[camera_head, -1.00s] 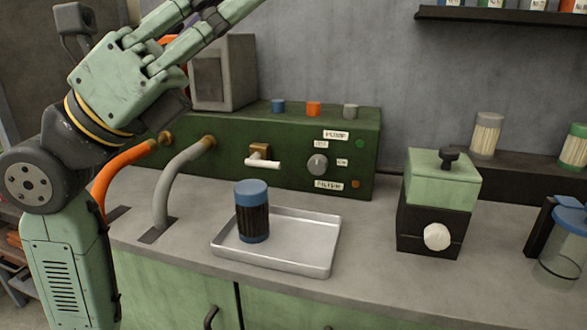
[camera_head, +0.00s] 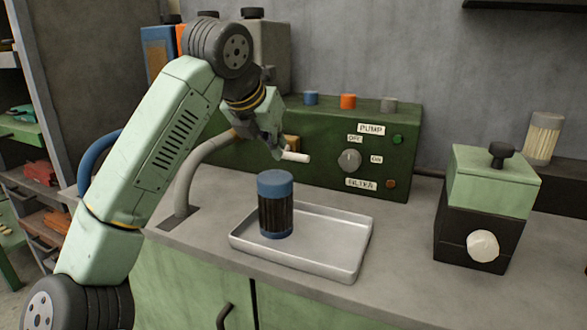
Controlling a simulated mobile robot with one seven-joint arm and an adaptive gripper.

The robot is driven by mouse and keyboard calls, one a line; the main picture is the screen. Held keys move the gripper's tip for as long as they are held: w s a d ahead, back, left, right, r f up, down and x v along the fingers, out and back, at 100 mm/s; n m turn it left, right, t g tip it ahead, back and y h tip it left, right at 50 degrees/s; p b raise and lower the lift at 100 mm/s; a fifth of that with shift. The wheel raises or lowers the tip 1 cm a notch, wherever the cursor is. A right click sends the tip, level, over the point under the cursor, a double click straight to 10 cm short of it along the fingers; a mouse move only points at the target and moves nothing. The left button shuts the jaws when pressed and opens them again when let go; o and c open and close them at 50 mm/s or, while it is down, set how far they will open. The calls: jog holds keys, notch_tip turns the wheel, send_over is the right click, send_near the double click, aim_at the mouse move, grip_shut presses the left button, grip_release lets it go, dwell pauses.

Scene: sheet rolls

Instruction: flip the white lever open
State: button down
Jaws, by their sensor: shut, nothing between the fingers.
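The white lever (camera_head: 295,157) sticks out to the right from a brass fitting (camera_head: 291,142) on the front of the green pump panel (camera_head: 330,147). My gripper (camera_head: 277,153) is shut and empty, pointing down at the lever's left end. It covers part of the fitting and the lever's base. I cannot tell whether the fingertips touch the lever. The lever lies about level, tipped slightly down to the right.
A blue-capped dark filter (camera_head: 276,206) stands on a metal tray (camera_head: 335,262) just below the lever. A grey hose (camera_head: 187,180) curves down at the left. A green and black box (camera_head: 487,208) stands at the right. The counter between tray and box is clear.

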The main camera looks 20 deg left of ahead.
aim_at(290, 159)
jog(key=x, duration=1)
jog(key=shift+d, duration=0.1)
jog(key=shift+r+h+p, duration=0.35)
jog(key=shift+h+p, duration=0.25)
jog(key=shift+p, duration=0.1)
jog(key=h+p, duration=0.1)
jog(key=r+n+h+p, duration=0.1)
jog(key=shift+r+n+h, duration=0.25)
jog(key=shift+n+h, duration=0.05)
jog(key=n+h+p, duration=0.1)
jog(key=r+h+p, duration=0.1)
jog(key=h, duration=0.1)
jog(key=shift+a+r+n+h+p, duration=0.25)
jog(key=shift+r+n+h+p, duration=0.05)
jog(key=shift+r+n+p, duration=0.1)
jog(key=shift+w+a+r+n+t+h+p, duration=0.1)
jog(key=shift+a+r+n+t+h+p, duration=0.3)
jog(key=shift+n+h, duration=0.6)
jog(key=shift+s+a+r+n+t+h+p, duration=0.15)
jog(key=shift+a+n+t+h+p, duration=0.35)
jog(key=shift+h, duration=0.75)
jog(key=shift+w+a+r+n+t+h+p, duration=0.15)
jog(key=shift+a+r+n+t+h+p, duration=0.25)
jog(key=shift+n+t+h, duration=0.55)
jog(key=shift+a+f, duration=0.1)
